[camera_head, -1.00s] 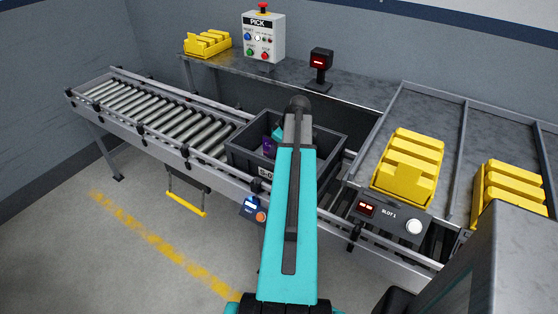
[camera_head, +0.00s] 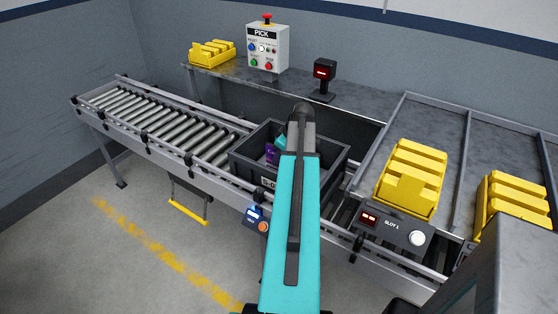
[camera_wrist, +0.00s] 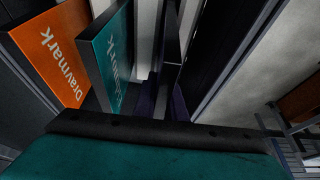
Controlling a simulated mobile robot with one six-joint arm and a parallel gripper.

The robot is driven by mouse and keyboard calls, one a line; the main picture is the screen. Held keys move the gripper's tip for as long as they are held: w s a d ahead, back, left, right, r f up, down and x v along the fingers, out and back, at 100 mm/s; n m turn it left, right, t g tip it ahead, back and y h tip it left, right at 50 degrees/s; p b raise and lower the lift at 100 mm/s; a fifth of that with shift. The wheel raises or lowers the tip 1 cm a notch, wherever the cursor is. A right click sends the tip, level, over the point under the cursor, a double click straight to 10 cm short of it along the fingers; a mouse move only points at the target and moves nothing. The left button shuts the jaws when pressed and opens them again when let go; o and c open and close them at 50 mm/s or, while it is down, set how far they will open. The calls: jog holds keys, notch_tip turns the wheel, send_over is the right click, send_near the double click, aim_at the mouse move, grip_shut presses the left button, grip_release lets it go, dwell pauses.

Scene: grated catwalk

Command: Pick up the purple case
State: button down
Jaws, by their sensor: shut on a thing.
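The purple case (camera_head: 271,154) stands partly visible in the dark grey tote (camera_head: 331,178) on the conveyor, left of my arm. In the wrist view a dark purple piece (camera_wrist: 179,106) shows at the middle, at my gripper (camera_wrist: 165,100). My gripper is shut on it. In the head view my arm hides the gripper and much of the tote. A teal case (camera_wrist: 103,56) and an orange case (camera_wrist: 58,50), both lettered Dravmark, stand beside my gripper at the left of the wrist view.
The roller conveyor (camera_head: 165,126) runs left from the tote. Yellow bins (camera_head: 412,178) sit on the right rack, with another (camera_head: 212,52) on the back shelf. A PICK control box (camera_head: 267,47) and a small display (camera_head: 324,76) stand at the back. The tote walls surround my gripper closely.

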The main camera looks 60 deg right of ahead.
jog(key=shift+r+b, duration=0.95)
jog(key=shift+r, duration=3.7)
